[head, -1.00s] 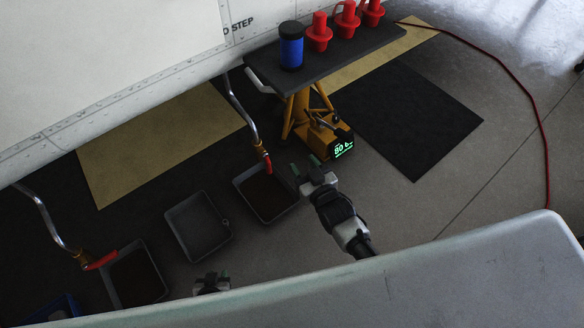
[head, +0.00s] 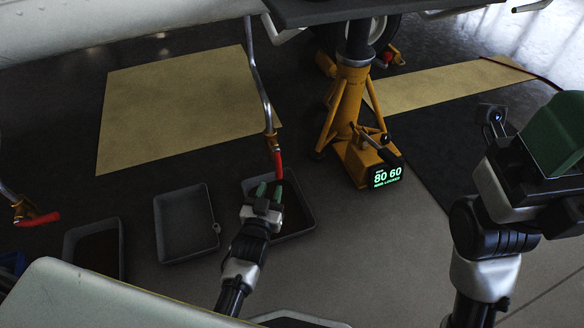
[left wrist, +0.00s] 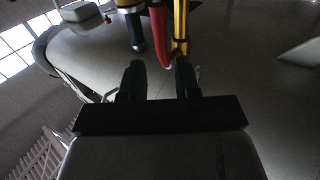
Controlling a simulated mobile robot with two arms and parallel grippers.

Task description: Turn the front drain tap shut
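A drain tap with a red lever (head: 277,164) hangs at the lower end of a bent metal pipe (head: 262,88). Its lever points down, roughly in line with the pipe. My left gripper (head: 268,190) is just below it, open. In the left wrist view, the red lever (left wrist: 160,35) shows just beyond the gap between the two fingers (left wrist: 160,78), closer to the right finger; contact cannot be told. A second tap's red lever (head: 38,219) points sideways at the far left. My right gripper (head: 548,145) is large at the right; its finger gap is unclear.
A grey drip tray (head: 308,222) lies under the near tap. Another tray (head: 187,257) and a third (head: 67,247) lie to its left. A yellow jack (head: 345,105) with a lit display stands to the right.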

